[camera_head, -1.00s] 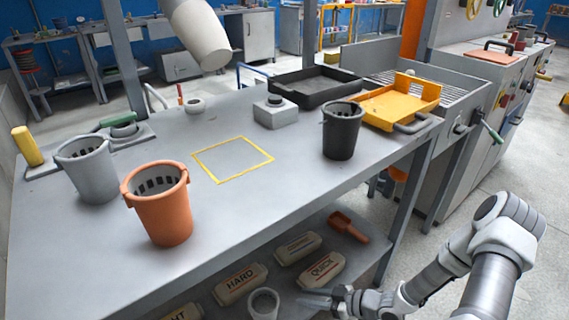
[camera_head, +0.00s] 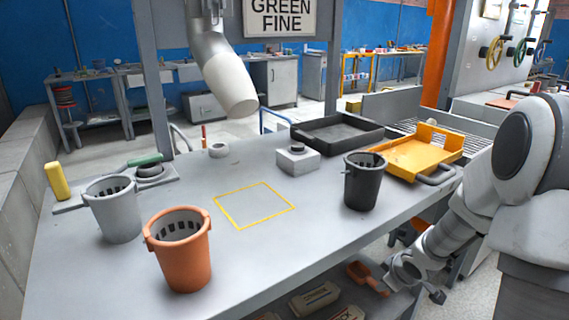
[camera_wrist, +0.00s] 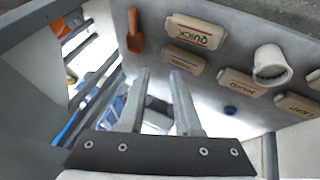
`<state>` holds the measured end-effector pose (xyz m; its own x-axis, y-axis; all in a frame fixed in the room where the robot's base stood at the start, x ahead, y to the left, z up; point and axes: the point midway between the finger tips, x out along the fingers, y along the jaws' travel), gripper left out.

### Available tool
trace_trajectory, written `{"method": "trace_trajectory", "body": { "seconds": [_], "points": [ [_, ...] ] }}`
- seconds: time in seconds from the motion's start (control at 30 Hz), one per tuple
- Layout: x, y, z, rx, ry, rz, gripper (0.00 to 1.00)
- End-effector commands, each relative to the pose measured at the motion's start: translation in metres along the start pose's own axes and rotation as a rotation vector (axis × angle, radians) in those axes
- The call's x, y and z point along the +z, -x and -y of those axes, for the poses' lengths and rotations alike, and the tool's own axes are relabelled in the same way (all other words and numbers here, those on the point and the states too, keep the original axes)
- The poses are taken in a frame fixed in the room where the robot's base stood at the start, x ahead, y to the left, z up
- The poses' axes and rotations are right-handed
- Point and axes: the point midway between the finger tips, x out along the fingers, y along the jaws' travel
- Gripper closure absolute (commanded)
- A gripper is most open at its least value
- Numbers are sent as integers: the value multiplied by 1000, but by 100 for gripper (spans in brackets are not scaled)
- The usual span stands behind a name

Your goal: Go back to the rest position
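My gripper (camera_wrist: 160,74) is open in the wrist view, its two fingers apart with nothing between them. In the head view my arm comes in at the right and reaches down past the table's front right corner, with its end low beside the shelf; the fingers are hard to make out there. An orange scoop (camera_wrist: 135,32) and several labelled bags, one marked QUICK (camera_wrist: 196,31), lie on the lower shelf, apart from the fingers. A white cup (camera_wrist: 270,62) is there too. The scoop also shows in the head view (camera_head: 362,272).
On the table (camera_head: 250,260) stand a grey bucket (camera_head: 115,215), an orange bucket (camera_head: 183,260), a black bucket (camera_head: 361,190), a black tray (camera_head: 338,135) and a yellow tray (camera_head: 415,160). The yellow-outlined square (camera_head: 255,205) is empty. A white spout (camera_head: 232,88) hangs above.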

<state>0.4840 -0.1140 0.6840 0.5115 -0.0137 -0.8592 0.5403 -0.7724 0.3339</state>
Motion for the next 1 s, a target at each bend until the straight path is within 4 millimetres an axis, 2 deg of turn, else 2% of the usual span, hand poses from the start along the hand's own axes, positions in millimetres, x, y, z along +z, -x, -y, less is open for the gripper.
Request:
{"method": "trace_trajectory", "body": {
  "seconds": [0.03,0.23,0.47,0.67,0.8,1.0],
  "points": [
    [-6,18,-7,37,-18,16,68],
    [-17,86,-18,149,-137,81,68],
    [-23,162,-6,218,-301,110,68],
    [-21,221,23,215,-443,106,68],
    [-18,257,53,176,-532,91,68],
    [-10,297,99,79,-630,62,68]
  ]
}}
